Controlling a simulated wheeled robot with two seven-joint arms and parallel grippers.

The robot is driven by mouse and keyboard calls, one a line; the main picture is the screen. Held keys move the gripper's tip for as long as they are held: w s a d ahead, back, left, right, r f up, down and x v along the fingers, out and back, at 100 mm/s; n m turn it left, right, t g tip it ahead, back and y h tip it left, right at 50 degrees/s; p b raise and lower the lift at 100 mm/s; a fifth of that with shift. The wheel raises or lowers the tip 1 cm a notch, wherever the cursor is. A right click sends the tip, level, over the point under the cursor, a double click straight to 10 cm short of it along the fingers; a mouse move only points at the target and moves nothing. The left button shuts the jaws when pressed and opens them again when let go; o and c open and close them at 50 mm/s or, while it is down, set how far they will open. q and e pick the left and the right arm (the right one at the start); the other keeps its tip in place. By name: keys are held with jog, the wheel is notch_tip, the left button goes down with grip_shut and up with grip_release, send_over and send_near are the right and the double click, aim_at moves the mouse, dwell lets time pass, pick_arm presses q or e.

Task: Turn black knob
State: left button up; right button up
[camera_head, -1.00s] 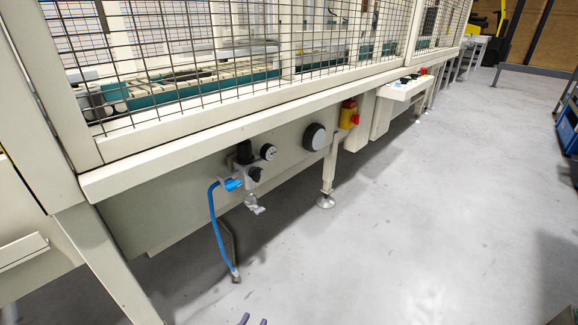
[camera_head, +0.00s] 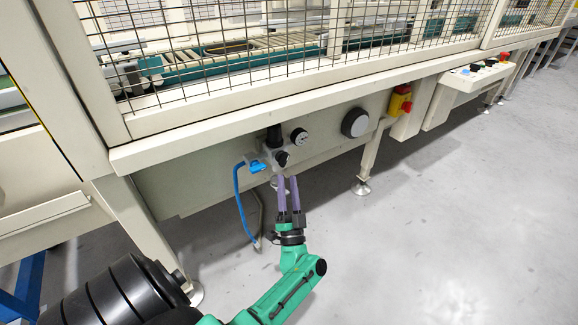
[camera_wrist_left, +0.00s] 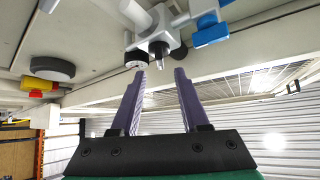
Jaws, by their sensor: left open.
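A small black knob (camera_head: 282,158) sits on the front of a grey valve unit under the machine's edge. A taller black cap (camera_head: 273,136) stands on top of the unit, and a round gauge (camera_head: 299,137) is at its right. My left gripper (camera_head: 287,179) is open, its two purple fingers pointing up just below the small knob. In the left wrist view the fingers (camera_wrist_left: 157,76) are apart with nothing between them; the valve unit (camera_wrist_left: 163,28) is just beyond their tips. I cannot tell whether they touch it. My right gripper is not in view.
A blue valve handle (camera_head: 258,166) with a blue hose (camera_head: 239,200) is left of the unit. A large black-rimmed disc (camera_head: 355,122) and a yellow-and-red switch (camera_head: 399,102) are to the right. A machine leg (camera_head: 369,158) stands between. The grey floor (camera_head: 450,230) is clear.

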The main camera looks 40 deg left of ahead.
aim_at(286, 163)
pick_arm(q)
jog(key=x, duration=0.5)
jog(key=shift+w+a+r, duration=0.1)
grip_shut()
